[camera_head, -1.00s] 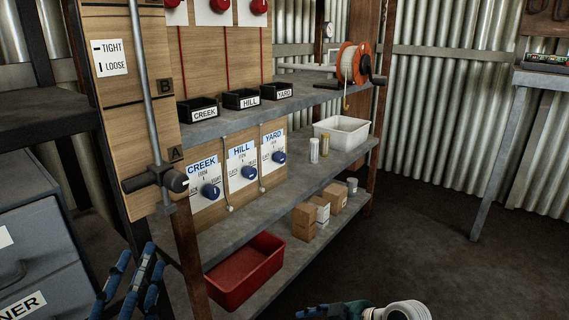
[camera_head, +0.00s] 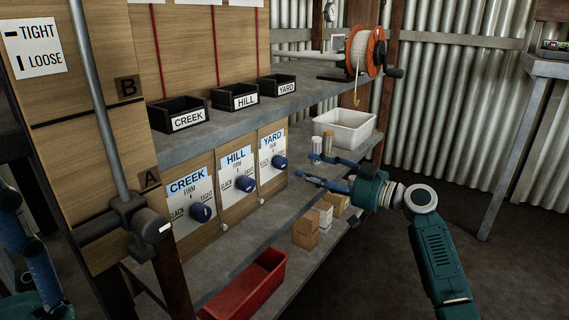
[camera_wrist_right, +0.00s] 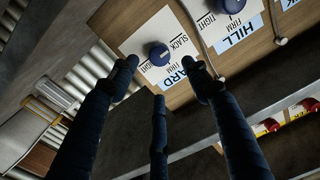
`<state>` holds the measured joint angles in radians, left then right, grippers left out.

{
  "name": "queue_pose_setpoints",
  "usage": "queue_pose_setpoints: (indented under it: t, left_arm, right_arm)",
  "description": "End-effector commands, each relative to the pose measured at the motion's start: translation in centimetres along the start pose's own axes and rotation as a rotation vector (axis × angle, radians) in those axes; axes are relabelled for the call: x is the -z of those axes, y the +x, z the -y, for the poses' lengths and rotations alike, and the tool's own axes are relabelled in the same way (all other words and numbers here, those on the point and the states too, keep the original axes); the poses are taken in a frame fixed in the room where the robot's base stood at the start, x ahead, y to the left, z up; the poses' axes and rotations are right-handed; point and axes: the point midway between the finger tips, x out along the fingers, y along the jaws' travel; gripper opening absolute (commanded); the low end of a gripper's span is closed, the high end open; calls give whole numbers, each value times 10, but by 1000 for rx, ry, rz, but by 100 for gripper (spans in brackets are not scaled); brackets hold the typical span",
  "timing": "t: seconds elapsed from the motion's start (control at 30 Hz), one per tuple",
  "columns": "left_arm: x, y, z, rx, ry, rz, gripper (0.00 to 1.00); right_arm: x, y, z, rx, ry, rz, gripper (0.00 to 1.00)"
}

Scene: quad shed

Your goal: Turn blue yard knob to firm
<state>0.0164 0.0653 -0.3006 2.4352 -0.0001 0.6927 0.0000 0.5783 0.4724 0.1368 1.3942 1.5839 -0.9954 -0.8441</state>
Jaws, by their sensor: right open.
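The blue yard knob (camera_head: 280,162) sits on the white YARD panel (camera_head: 270,147), the rightmost of three, marked SLACK, FIRM and TIGHT. In the right wrist view the knob (camera_wrist_right: 159,54) shows a pale pointer line, and the panel appears upside down. I cannot tell its setting surely. My right gripper (camera_head: 305,167) is open and empty, its fingers pointing left at the knob from a short distance. In the wrist view its fingertips (camera_wrist_right: 160,72) spread around the knob's lower side and cover part of the word YARD. My left gripper (camera_head: 22,235) shows partly at the left edge.
The hill knob (camera_head: 245,184) and creek knob (camera_head: 201,212) are to the left. Labelled black bins (camera_head: 245,106) stand on the shelf above. A white tub (camera_head: 372,130), small cylinders, boxes (camera_head: 306,240) and a red bin (camera_head: 235,304) fill the shelves nearby.

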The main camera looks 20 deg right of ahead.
Motion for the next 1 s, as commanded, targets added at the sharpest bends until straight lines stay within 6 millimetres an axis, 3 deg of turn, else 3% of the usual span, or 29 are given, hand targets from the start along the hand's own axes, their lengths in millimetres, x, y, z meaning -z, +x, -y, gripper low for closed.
queue_pose_setpoints:
  t: [0.2, 0.4, 0.83, 1.0]
  left_arm:
    - [5, 3, -2, -14, 5, -38, 40]
    - [8, 8, -4, -25, 9, -64, 40]
    - [10, 12, -5, -29, 11, -74, 40]
    - [10, 12, -5, -29, 10, -75, 40]
  right_arm:
    - [-2, 45, 0, 2, 1, -2, 48]
    - [-2, 73, 0, 1, 1, -1, 48]
    - [-1, 84, 0, 0, 0, 2, 48]
    - [-1, 84, 0, 0, 0, 2, 16]
